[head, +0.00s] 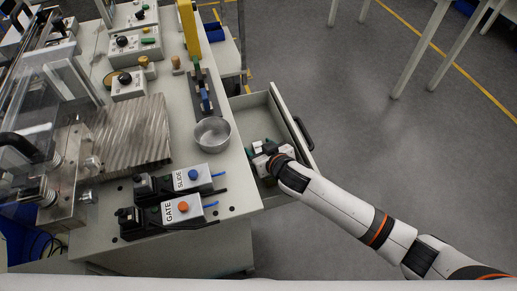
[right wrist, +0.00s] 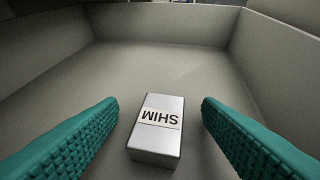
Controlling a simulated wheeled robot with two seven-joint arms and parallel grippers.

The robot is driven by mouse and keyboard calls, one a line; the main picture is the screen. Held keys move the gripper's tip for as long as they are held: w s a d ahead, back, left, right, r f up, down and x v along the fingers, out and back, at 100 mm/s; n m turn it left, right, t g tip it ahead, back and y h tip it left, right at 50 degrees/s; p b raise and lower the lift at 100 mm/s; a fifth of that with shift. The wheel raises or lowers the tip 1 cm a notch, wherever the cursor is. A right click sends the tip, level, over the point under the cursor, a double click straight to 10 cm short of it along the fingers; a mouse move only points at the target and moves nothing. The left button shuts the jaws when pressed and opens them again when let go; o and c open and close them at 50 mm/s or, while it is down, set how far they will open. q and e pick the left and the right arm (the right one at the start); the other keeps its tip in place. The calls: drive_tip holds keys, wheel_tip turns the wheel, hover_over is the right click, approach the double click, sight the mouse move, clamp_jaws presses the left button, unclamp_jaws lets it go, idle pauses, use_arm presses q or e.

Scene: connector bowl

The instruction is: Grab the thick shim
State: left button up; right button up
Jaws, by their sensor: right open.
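A silver block (right wrist: 156,134) marked "SHIM" lies flat on the floor of a grey drawer. In the right wrist view it sits between the two teal ribbed fingers of my right gripper (right wrist: 160,135). The fingers are open, with a gap on both sides of the block. In the head view my right gripper (head: 262,150) is down inside the open drawer (head: 290,128) at the side of the bench, and it hides the block there. Whether this shim is thick or thin I cannot tell from the label. My left gripper is not in view.
The drawer walls (right wrist: 265,45) stand around my right gripper, and its black handle (head: 303,133) is on the outer side. A metal bowl (head: 211,134) stands near the bench edge. The GATE box (head: 183,209) and SLIDE box (head: 192,178) stand towards the front.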

sight(260, 149)
drive_tip(key=shift+c, duration=0.3)
drive_tip(key=c, duration=1.2)
drive_tip(key=shift+r+p, duration=1.35)
drive_tip(key=shift+r, duration=7.7)
